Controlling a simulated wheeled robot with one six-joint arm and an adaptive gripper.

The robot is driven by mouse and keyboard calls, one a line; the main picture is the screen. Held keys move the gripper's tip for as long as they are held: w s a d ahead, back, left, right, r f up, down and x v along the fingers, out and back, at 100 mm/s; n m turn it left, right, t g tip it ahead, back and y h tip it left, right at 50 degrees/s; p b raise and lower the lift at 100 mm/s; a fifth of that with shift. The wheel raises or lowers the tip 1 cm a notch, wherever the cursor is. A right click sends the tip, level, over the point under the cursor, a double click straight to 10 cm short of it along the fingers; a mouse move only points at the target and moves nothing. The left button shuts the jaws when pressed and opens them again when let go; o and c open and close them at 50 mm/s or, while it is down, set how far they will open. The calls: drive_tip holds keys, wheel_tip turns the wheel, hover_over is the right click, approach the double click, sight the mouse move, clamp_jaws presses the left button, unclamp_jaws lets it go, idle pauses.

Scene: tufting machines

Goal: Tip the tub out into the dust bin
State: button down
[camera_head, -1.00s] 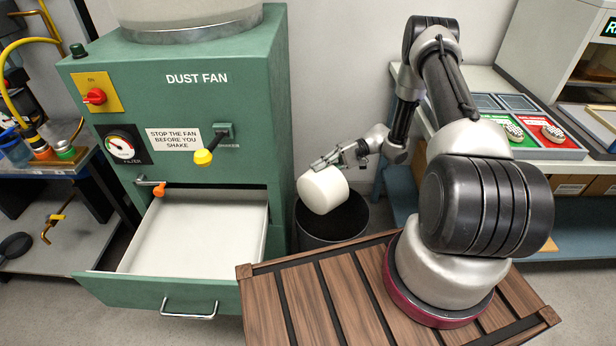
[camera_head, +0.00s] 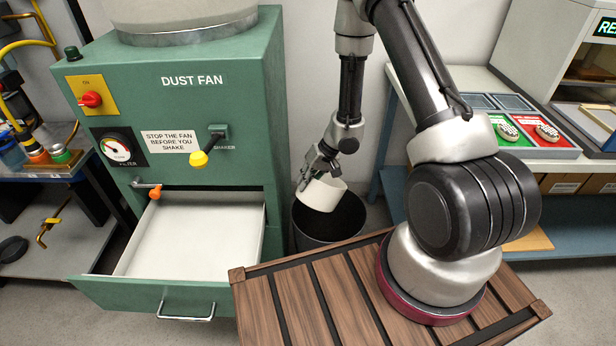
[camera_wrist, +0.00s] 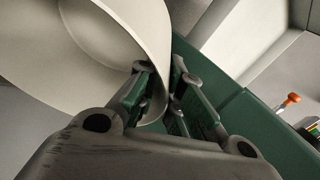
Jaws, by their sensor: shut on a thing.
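The white tub (camera_head: 324,195) is held over the dust bin, at the left part of the bin's mouth in the head view. The dust bin (camera_head: 318,240) is a dark round bin on the floor beside the green machine. My gripper (camera_head: 309,180) is shut on the tub's wall at its rim. In the wrist view the tub (camera_wrist: 35,60) fills the upper left, with one finger inside and one outside its wall at my gripper (camera_wrist: 165,88). The part of its pale inside that shows there looks bare. I cannot tell its exact tilt.
The green dust fan machine (camera_head: 245,120) stands left of the bin, with its pale-lined drawer (camera_head: 195,235) pulled out. A bench (camera_head: 560,150) with coloured trays is on the right. A slatted wooden surface (camera_head: 285,310) lies in front of the bin.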

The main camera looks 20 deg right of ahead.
drive_tip(key=f+h, duration=0.1)
drive_tip(key=a+t+h, duration=0.1)
drive_tip(key=h, duration=0.1)
drive_tip(key=shift+s+f+n, duration=0.15)
drive_tip(key=shift+f+n, duration=0.15)
drive_tip(key=shift+f, duration=0.1)
drive_tip(key=shift+a+f+t+h, duration=0.1)
drive_tip(key=shift+f+t+h, duration=0.95)
drive_tip(key=shift+h, duration=0.45)
drive_tip(key=shift+s, duration=0.1)
drive_tip(key=shift+r, duration=0.2)
drive_tip(key=shift+d+r+g+y, duration=0.25)
drive_tip(key=shift+r+g+y, duration=0.15)
drive_tip(key=shift+y, duration=0.4)
drive_tip(key=shift+w+d+r+g+y, duration=0.2)
drive_tip(key=shift+r+g+y, duration=0.4)
drive_tip(key=shift+y, duration=0.5)
drive_tip(key=shift+w+d+r+g+y, duration=0.15)
drive_tip(key=shift+r+g+y, duration=0.45)
drive_tip(key=shift+y, duration=0.5)
drive_tip(key=shift+r+m, duration=0.2)
drive_tip(key=shift+m, duration=0.3)
